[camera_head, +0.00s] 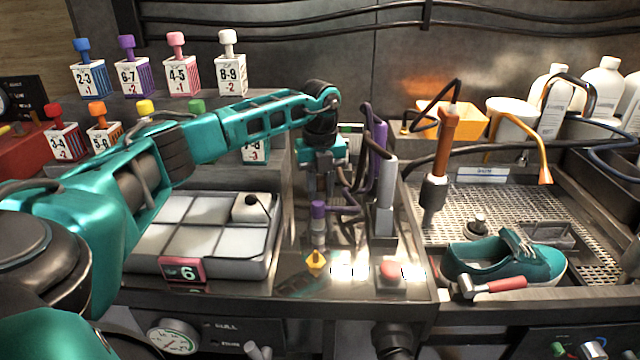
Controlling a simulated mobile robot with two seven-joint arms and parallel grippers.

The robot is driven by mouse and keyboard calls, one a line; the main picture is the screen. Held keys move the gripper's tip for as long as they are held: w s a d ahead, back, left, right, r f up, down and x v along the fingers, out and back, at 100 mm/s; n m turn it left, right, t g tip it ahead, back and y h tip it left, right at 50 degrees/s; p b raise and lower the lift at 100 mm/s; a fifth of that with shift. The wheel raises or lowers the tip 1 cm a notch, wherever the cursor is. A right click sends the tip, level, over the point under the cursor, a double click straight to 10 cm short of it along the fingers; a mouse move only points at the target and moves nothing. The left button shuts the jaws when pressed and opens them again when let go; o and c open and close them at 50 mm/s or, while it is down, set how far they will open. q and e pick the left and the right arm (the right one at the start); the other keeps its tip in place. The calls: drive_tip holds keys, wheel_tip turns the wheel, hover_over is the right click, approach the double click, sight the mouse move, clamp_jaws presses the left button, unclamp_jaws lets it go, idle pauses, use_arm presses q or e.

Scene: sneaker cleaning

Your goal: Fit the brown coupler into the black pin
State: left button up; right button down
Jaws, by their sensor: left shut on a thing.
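A brown cylinder (449,125), which looks like the brown coupler, stands slightly tilted over the perforated tray, with a black hose looping from its top. A dark metal-and-black sleeve (433,195) is directly below it. I cannot tell whether they are joined. A short black peg (476,225) on the tray may be the black pin. My left gripper (320,192) points down at the centre, well left of the brown cylinder. Its fingers are close together, just above a purple-topped fitting (318,210). What they hold is too small to make out. My right gripper is out of view.
Purple (378,145) and white (387,180) cylinders with hoses stand between my left gripper and the tray (448,232). A panel of pale squares (205,212) fills the left.

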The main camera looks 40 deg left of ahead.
sight(320, 177)
use_arm(q)
drive_tip(key=shift+f, duration=0.35)
drive_tip(key=o, duration=1.1)
drive_tip(key=shift+c, duration=0.2)
wheel_tip(320, 177, up, 13)
drive_tip(key=shift+f, duration=0.1)
